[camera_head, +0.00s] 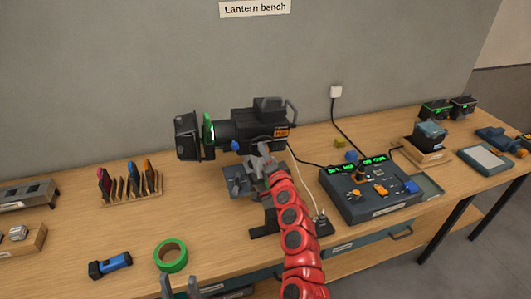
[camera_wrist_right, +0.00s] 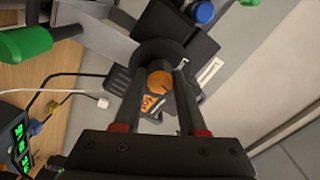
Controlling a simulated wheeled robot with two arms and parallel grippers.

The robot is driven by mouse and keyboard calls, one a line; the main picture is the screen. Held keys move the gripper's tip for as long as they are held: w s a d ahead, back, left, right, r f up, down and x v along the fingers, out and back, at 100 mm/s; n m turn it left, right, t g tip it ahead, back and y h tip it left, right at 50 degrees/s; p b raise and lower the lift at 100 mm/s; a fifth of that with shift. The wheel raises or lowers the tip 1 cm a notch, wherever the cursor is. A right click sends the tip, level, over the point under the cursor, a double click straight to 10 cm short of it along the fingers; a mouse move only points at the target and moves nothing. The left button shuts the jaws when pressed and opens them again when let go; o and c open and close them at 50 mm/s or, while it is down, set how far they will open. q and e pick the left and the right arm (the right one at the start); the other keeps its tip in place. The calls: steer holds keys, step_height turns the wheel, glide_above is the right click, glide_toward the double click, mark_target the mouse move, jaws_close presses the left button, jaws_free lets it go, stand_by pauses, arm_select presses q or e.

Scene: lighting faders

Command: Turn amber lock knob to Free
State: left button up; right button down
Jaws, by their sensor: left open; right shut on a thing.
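The amber lock knob (camera_wrist_right: 160,82) shows in the right wrist view as a round orange disc with a dark line across it. It sits between the fingers of my right gripper (camera_wrist_right: 163,76), which is shut on it. In the head view this gripper (camera_head: 262,162) is at the near side of the black lantern (camera_head: 240,130), and it hides the knob there. I cannot read any Free mark. My left gripper (camera_head: 180,286) is open and empty at the bottom edge of the head view; only its fingertips show.
A blue knob (camera_head: 235,145) is on the lantern's near side. A control desk (camera_head: 345,205) with green displays and faders stands to the right. A green tape roll (camera_head: 171,256), a blue torch (camera_head: 110,265) and a filter rack (camera_head: 131,190) are to the left. Thin cables cross the bench.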

steer(key=m, duration=0.5)
steer(key=shift+f+p, duration=0.1)
steer(key=shift+p, duration=0.25)
stand_by(0.4)
steer(key=shift+c, duration=2.3)
jaws_free()
steer(key=shift+s, duration=0.15)
steer(key=b+v, duration=0.4)
steer(key=v, duration=1.3)
steer(key=shift+d, duration=0.2)
